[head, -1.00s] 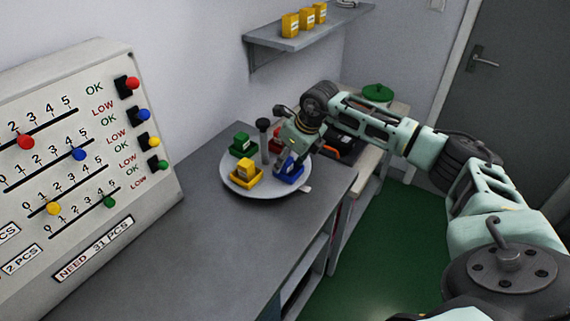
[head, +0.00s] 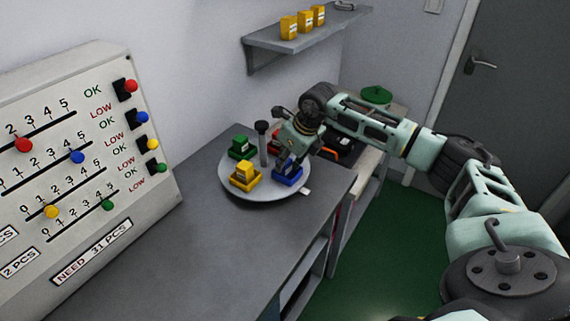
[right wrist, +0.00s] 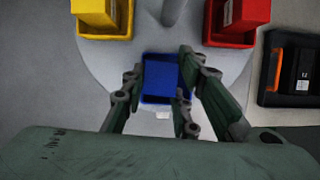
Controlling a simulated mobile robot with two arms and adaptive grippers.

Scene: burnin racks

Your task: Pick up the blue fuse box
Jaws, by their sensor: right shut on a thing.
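The blue fuse box (right wrist: 160,75) shows in the right wrist view between the fingers of my right gripper (right wrist: 163,72). The right gripper is shut on the blue fuse box, low at the tray. My left gripper is not in view.
A yellow box (head: 245,170), a green box (head: 240,146) and a red box (right wrist: 240,12) stand around the turntable's post (head: 263,143). A black case with orange (right wrist: 293,72) lies beside it. A slider panel (head: 95,190) stands left. The front worktop is clear.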

